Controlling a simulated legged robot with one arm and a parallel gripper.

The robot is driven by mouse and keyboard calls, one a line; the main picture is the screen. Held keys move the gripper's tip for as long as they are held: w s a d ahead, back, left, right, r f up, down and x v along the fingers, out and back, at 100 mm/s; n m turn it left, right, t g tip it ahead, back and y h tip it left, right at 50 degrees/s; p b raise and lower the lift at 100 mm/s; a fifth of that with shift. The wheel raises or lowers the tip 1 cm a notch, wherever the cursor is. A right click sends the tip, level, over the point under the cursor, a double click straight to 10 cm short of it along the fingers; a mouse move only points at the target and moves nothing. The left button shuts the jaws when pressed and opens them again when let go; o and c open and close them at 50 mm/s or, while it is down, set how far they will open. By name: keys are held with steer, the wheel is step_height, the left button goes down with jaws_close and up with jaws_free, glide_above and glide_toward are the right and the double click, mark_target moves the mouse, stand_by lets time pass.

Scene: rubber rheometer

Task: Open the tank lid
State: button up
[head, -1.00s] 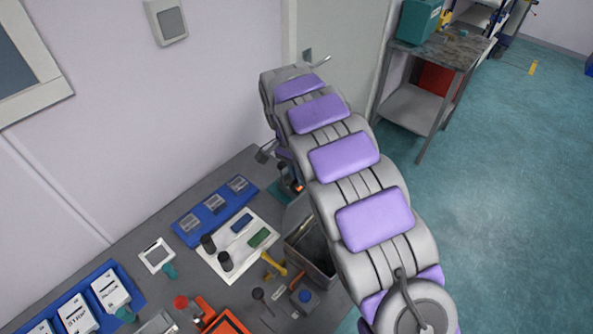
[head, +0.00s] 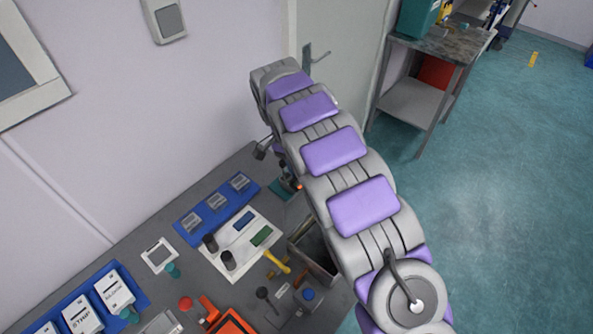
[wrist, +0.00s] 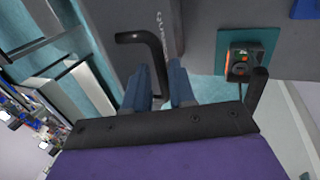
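In the wrist view my gripper (wrist: 160,70) shows two blue fingers with a gap between them. A black bent bar (wrist: 150,45), like a handle, stands in line with the gap. Its lower end passes between the fingers in the picture, but I cannot tell whether they touch it. A dark grey surface with white lettering (wrist: 190,50) lies beyond. I cannot make out a tank or a lid for certain.
The bench holds a blue tray (head: 216,208), a white board (head: 240,243) and an open grey bin (head: 315,255). A teal pad with a red-and-black device shows in the wrist view (wrist: 248,62).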

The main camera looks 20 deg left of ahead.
steer(key=shift+o, duration=1.1)
steer(key=shift+a+r, duration=0.1)
steer(key=shift+a, duration=0.05)
steer(key=p+v, duration=1.5)
steer(key=v, duration=0.2)
steer(key=shift+p, duration=0.35)
steer(key=shift+r, duration=0.1)
